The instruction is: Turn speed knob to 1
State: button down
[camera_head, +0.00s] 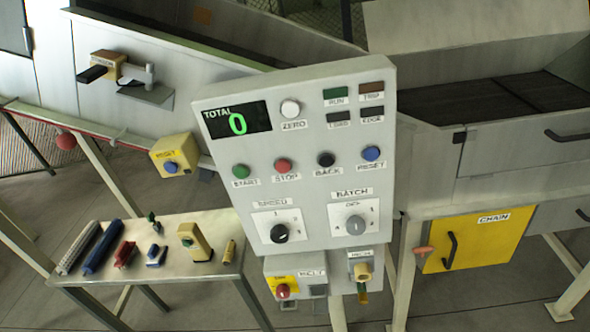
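The speed knob (279,233) is a round black knob on a white square plate, under the label SPEED, at the lower left of the grey control panel (310,185). A small light mark shows on the knob, but the plate's numbers are too small for me to read which setting it points to. The panel stands tilted in the middle of the view. Its display (237,121) reads TOTAL 0 in green. My gripper does not show in this view, and nothing is touching the speed knob.
A grey batch knob (355,225) sits right of the speed knob. Above are the start (241,171), stop (283,166), back (326,159) and reset (371,153) buttons. A red button (283,291) is below. A side table (190,283) with tools stands left.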

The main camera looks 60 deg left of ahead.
aim_at(279, 234)
jog(key=z, duration=0.9)
jog(key=k, duration=2.6)
jog(key=u, duration=1.2)
jog(key=i, duration=1)
jog(key=z, duration=0.1)
